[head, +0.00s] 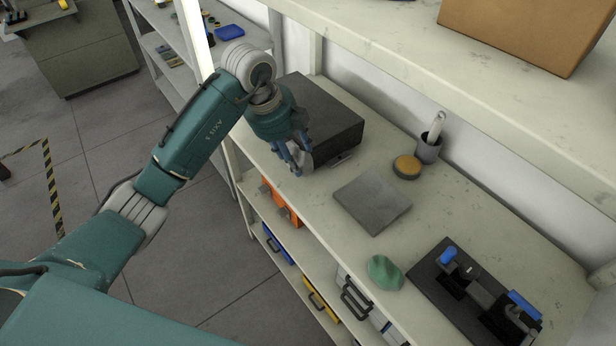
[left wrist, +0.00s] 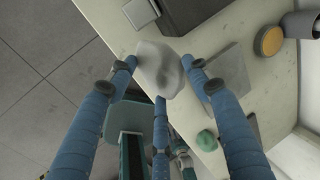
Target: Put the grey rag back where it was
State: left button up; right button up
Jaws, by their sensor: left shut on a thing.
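My left gripper (head: 295,158) is shut on the grey rag (left wrist: 158,70), a pale crumpled lump between its blue fingers in the left wrist view. In the head view the fingers hide most of the rag. The gripper is over the front part of the shelf top, beside the dark grey case (head: 335,120). A flat grey square (head: 373,200) lies on the shelf to the right of the gripper. A green crumpled rag (head: 385,272) lies by the front edge. My right gripper is not in view.
A round yellow-topped tin (head: 407,167) and a grey cup (head: 428,152) holding a white roll stand at the back. A black fixture with blue parts (head: 475,295) is at the right. An upper shelf (head: 400,40) with a cardboard box (head: 520,30) overhangs the back.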

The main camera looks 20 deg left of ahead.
aim_at(289, 167)
pick_arm(q)
jog(key=f, duration=0.3)
jog(key=f+p, duration=0.1)
jog(key=shift+s+a+f, duration=0.3)
jog(key=shift+s+f, duration=0.1)
jog(key=shift+f, duration=0.35)
jog(key=x, duration=0.1)
jog(key=p+x, duration=0.1)
jog(key=x, duration=0.1)
jog(key=shift+s+a+f, duration=0.1)
jog(key=shift+s+a, duration=0.05)
jog(key=shift+s, duration=0.1)
jog(key=shift+f, duration=0.1)
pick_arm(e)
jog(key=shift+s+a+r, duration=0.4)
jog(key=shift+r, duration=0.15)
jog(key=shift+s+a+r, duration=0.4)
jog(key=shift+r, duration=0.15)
pick_arm(q)
jog(key=o, duration=1)
jog(key=shift+o, duration=0.2)
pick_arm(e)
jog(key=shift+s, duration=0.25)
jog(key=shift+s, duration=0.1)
